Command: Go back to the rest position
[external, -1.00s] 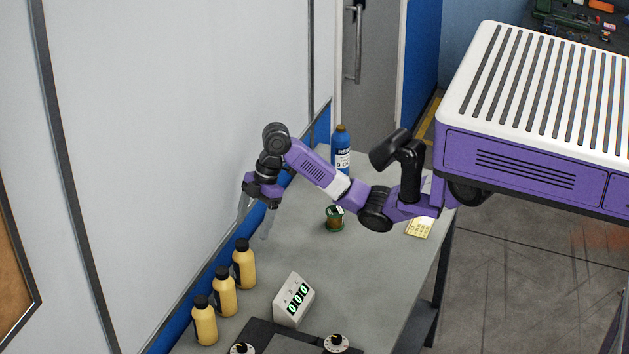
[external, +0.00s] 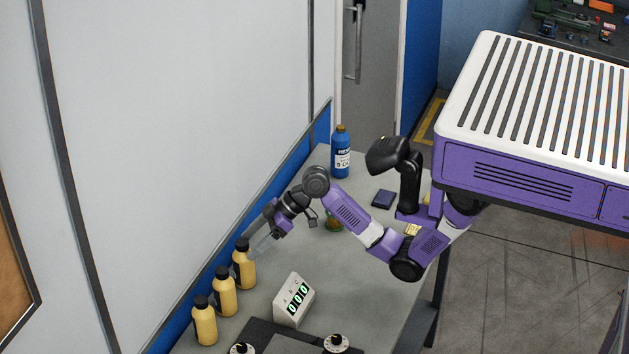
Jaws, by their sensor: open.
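My gripper (external: 262,242) is open in the external view, with its pale fingers angled down to the left. It is close to the farthest of the yellow bottles (external: 244,268); I cannot tell whether they touch. My purple arm reaches over the grey bench (external: 350,270) from the right, with its elbow low above the bench's right side. Nothing shows between the fingers.
More yellow bottles (external: 225,295) (external: 204,325) stand along the wall. A display box (external: 294,299) reading 000 sits nearby, with black knobs (external: 336,343) in front. A blue bottle (external: 341,155) stands at the back. A dark pad (external: 383,199) lies farther right.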

